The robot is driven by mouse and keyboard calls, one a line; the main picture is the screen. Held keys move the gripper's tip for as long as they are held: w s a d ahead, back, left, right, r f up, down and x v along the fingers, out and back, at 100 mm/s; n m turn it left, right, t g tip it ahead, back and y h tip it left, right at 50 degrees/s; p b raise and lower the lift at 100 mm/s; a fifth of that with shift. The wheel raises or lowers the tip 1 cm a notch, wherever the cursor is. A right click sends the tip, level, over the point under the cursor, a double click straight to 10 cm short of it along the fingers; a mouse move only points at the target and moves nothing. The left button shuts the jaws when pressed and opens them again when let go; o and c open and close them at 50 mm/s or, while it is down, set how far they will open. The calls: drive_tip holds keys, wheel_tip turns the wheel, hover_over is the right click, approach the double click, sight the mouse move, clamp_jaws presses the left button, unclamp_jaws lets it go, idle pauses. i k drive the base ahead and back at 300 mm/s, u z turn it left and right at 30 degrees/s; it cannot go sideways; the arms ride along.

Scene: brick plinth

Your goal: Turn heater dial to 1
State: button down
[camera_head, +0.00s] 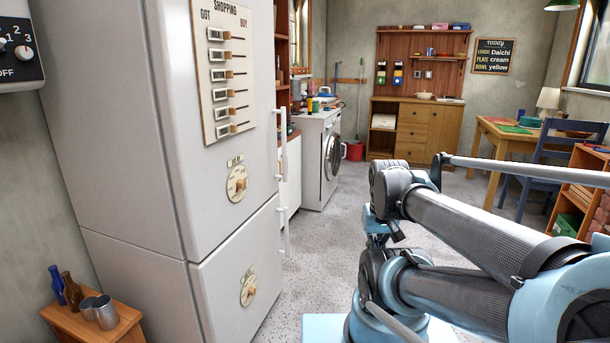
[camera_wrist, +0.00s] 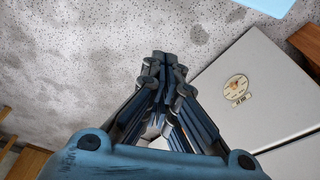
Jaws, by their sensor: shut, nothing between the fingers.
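The dial panel (camera_head: 15,62), a black plate with 1, 2, 3 and OFF, is on the wall at the far left of the head view, partly cut off by the picture's edge. Its light grey round knob (camera_head: 22,52) shows, but I cannot tell which mark it points to. My gripper (camera_wrist: 165,60) is shut and empty in the wrist view, over the speckled floor and apart from the dial. The head view shows my arm at the lower right, but not the fingertips. The panel is not seen in the wrist view.
A tall grey fridge (camera_head: 110,120) stands just right of the panel, with two round dials (camera_head: 237,183) and a shopping board (camera_head: 222,75) with sliders. A small wooden stool (camera_head: 75,322) holding bottles and cups is below. The floor (camera_head: 330,240) right of the fridge is clear.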

sight(24, 53)
drive_tip(key=u, duration=2.2)
